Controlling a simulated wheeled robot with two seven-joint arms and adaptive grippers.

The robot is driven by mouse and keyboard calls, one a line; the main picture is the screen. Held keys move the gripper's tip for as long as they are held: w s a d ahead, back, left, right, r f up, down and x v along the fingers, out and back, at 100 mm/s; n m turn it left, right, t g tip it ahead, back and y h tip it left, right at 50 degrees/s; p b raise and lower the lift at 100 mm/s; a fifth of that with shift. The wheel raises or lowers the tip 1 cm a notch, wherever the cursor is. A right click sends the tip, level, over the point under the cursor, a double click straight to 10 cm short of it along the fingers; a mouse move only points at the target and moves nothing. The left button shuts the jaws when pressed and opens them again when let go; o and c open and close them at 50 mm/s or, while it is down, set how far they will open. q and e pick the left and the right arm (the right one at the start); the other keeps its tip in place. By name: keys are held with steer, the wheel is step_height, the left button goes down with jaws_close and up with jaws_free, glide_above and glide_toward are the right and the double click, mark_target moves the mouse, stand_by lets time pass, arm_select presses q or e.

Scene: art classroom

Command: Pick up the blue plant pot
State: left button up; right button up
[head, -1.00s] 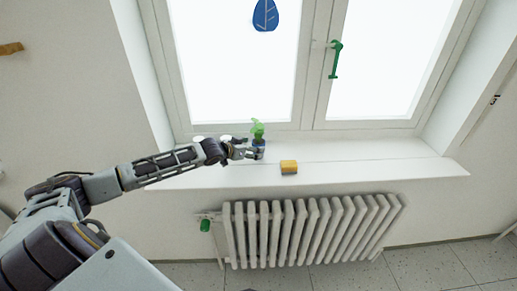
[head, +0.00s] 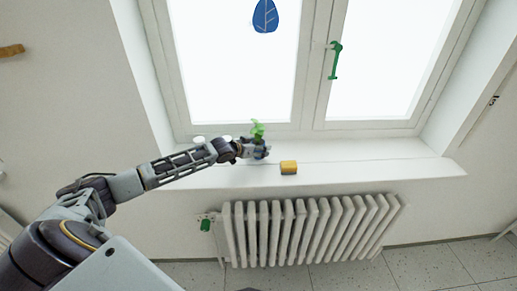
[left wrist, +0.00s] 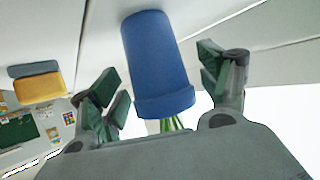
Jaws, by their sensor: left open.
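The blue plant pot (left wrist: 155,58) lies between the two open fingers of my left gripper (left wrist: 160,85) in the left wrist view, with green stems at its rim. It looks clear of both fingers there. In the head view my left gripper (head: 254,149) is at the pot on the window sill, and the green plant (head: 257,130) rises behind it. The pot is mostly hidden by the gripper in the head view. My right gripper is not in view.
A yellow sponge with a dark side (head: 289,167) lies on the white sill (head: 380,168) to the right of the pot. Small white items (head: 199,140) stand left of it. A radiator (head: 310,230) is below. The window frame is close behind.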

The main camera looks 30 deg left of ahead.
arm_select(q)
steer(key=shift+w+f, duration=0.1)
steer(key=shift+c, duration=0.3)
steer(key=c, duration=1.2)
